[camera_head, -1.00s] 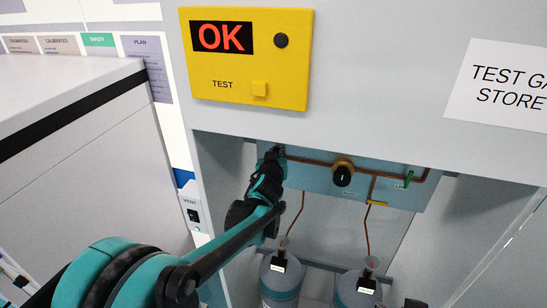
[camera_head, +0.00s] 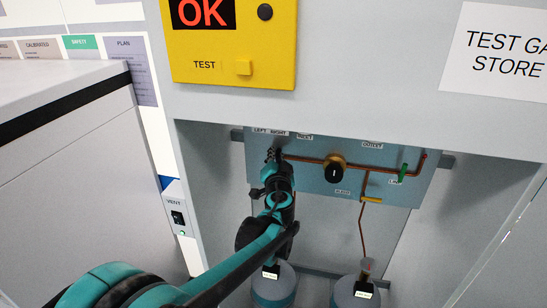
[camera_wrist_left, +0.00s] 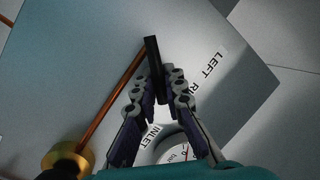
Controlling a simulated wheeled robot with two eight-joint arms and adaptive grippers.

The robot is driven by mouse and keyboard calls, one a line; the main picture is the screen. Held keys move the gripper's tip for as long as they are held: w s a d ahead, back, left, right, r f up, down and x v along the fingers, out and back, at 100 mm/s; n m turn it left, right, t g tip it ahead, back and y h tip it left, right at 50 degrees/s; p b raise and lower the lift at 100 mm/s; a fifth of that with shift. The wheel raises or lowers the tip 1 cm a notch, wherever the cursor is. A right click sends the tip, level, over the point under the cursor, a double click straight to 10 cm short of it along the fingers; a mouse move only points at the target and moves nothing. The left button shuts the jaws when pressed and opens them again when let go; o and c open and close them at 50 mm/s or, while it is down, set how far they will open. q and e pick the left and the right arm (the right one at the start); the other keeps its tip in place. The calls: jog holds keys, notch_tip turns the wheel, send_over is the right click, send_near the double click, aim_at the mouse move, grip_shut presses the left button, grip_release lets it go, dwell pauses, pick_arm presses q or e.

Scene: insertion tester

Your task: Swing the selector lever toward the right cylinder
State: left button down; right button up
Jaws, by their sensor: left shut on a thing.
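The black selector lever (camera_wrist_left: 152,55) shows in the left wrist view between the fingertips of my left gripper (camera_wrist_left: 163,84). The gripper is shut on it. In the head view my left gripper (camera_head: 272,164) is at the left part of the blue panel (camera_head: 312,185), just below the LEFT and RIGHT labels (camera_head: 268,131). The gripper hides the lever there, so its exact angle cannot be told in that view. The left cylinder (camera_head: 273,290) and right cylinder (camera_head: 356,292) stand below the panel. My right gripper is not in view.
A copper pipe (camera_head: 305,160) runs from the lever area to a brass regulator with a black knob (camera_head: 335,172). A green valve handle (camera_head: 402,172) and a yellow one (camera_head: 371,199) are further right. A gauge (camera_wrist_left: 172,150) is near the fingers.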

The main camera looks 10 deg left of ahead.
pick_arm(q)
jog(key=shift+d+f+m+b, duration=0.15)
jog(key=shift+m+b, duration=0.15)
jog(key=shift+m, duration=0.2)
jog(key=c, duration=1.6)
grip_release()
jog(key=shift+s, duration=0.1)
jog(key=v, duration=1.2)
jog(key=shift+f, duration=0.15)
